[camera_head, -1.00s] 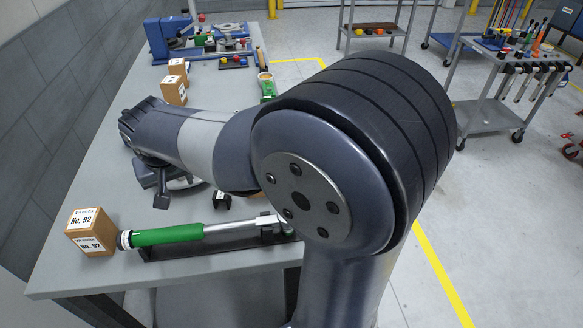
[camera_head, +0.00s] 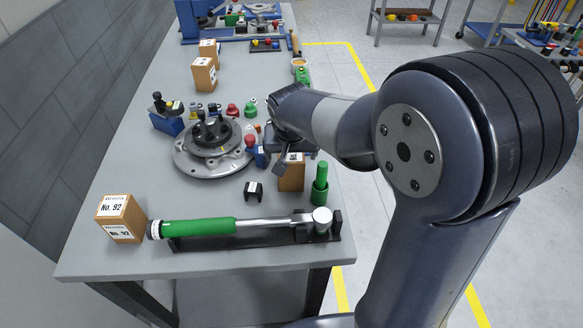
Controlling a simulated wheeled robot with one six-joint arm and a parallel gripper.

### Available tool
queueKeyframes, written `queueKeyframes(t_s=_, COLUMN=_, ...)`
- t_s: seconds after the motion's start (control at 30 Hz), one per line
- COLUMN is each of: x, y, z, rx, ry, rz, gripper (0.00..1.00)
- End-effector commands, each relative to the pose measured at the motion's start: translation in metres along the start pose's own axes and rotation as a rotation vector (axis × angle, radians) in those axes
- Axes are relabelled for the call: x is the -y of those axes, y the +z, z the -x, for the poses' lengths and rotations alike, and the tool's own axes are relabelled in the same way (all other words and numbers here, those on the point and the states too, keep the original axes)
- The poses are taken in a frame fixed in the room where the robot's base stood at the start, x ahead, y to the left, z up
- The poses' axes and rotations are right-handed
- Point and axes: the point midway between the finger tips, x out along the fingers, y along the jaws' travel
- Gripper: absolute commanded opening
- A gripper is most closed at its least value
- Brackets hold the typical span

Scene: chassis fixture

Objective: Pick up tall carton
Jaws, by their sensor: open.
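A brown carton (camera_head: 292,174) with a white label stands upright on the grey table (camera_head: 215,212), right of centre, and looks like the tall carton. My gripper (camera_head: 282,160) is open at the far end of my arm, at the carton's upper left. It hides part of the carton's top. One dark finger shows in front of it; I cannot tell whether it touches. Another carton (camera_head: 120,219), marked "No. 92", stands at the table's front left. Two more brown cartons, one nearer (camera_head: 205,75) and one farther (camera_head: 209,50), stand toward the back.
A green-handled torque wrench (camera_head: 215,226) lies in a black cradle along the front. A green cylinder (camera_head: 320,184) stands close right of the carton. A round metal fixture (camera_head: 211,148) and several small coloured parts lie to the left. A small black block (camera_head: 253,190) is nearby.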

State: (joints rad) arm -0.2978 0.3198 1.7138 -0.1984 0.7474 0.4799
Motion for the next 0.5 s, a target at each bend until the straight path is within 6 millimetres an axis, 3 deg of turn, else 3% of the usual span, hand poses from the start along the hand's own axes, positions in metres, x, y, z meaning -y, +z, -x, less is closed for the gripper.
queueKeyframes(t_s=0.3, x=-0.001, y=0.0, z=-0.038, rx=0.004, ry=0.002, rz=0.001, gripper=0.85)
queueKeyframes(t_s=0.5, x=-0.001, y=-0.001, z=-0.05, rx=0.001, ry=0.0, rz=0.0, gripper=0.85)
